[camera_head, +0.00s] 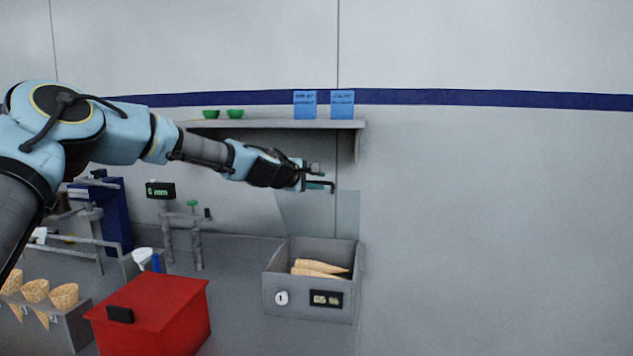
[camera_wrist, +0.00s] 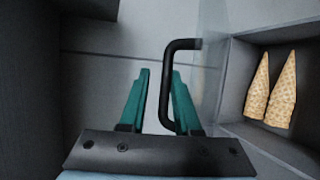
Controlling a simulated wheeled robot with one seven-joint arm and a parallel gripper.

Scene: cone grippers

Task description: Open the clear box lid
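The grey box (camera_head: 310,308) holds cones (camera_head: 320,268) and has its clear lid (camera_head: 320,212) raised upright above its back edge. In the wrist view, the lid (camera_wrist: 208,70) stands edge-on beside the open box. Its black handle (camera_wrist: 168,85) sits between the two green fingers of my gripper (camera_wrist: 160,74), closer to the right finger. The fingers are apart, with a gap left of the handle bar. In the head view, my gripper (camera_head: 322,177) is level with the top of the raised lid.
A shelf (camera_head: 270,124) with green bowls (camera_head: 235,113) and blue packets (camera_head: 305,104) is above my gripper. A red box (camera_head: 150,310) and a cone holder (camera_head: 60,328) stand at the lower left. The wall at right is clear.

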